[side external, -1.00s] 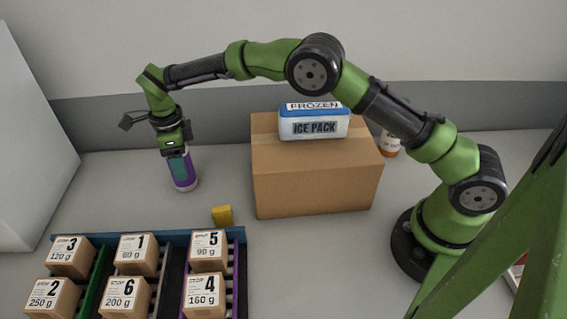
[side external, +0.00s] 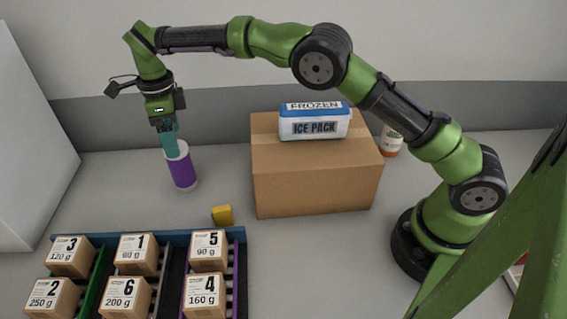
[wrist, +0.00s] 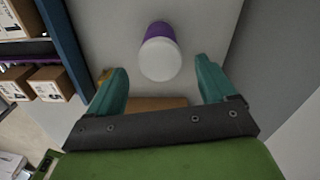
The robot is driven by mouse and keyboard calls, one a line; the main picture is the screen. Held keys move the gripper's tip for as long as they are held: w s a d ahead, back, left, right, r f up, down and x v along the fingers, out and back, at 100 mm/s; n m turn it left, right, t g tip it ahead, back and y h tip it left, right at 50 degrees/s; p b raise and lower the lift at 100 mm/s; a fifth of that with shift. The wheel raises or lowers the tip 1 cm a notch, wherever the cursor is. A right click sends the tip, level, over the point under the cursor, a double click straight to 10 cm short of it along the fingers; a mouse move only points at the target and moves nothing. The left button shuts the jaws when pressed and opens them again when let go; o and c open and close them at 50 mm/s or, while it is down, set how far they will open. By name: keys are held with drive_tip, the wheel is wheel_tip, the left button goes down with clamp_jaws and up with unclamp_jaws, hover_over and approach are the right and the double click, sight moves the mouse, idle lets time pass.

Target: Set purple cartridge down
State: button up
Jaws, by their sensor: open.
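The purple cartridge (side external: 182,170), a cylinder with a white top and a purple band, stands upright on the grey table left of the cardboard box. In the wrist view its white top (wrist: 160,59) shows ahead of and between my fingers, apart from both. My gripper (side external: 170,150) is open and empty, its teal fingers at and just above the cartridge's top in the side view. In the wrist view both fingertips of my gripper (wrist: 160,70) are spread wide.
A cardboard box (side external: 315,182) bears an ice pack (side external: 315,125). A rack with a blue rim (side external: 150,238) holds several numbered boxes in front. A yellow block (side external: 222,215) lies behind it. A white wall-like panel (side external: 30,150) stands at left. An orange-and-white bottle (side external: 391,142) is behind the box.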

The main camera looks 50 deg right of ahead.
sight(180, 159)
drive_tip(key=shift+r, duration=2.1)
wheel_tip(180, 159, down, 12)
drive_tip(key=shift+r, duration=1.7)
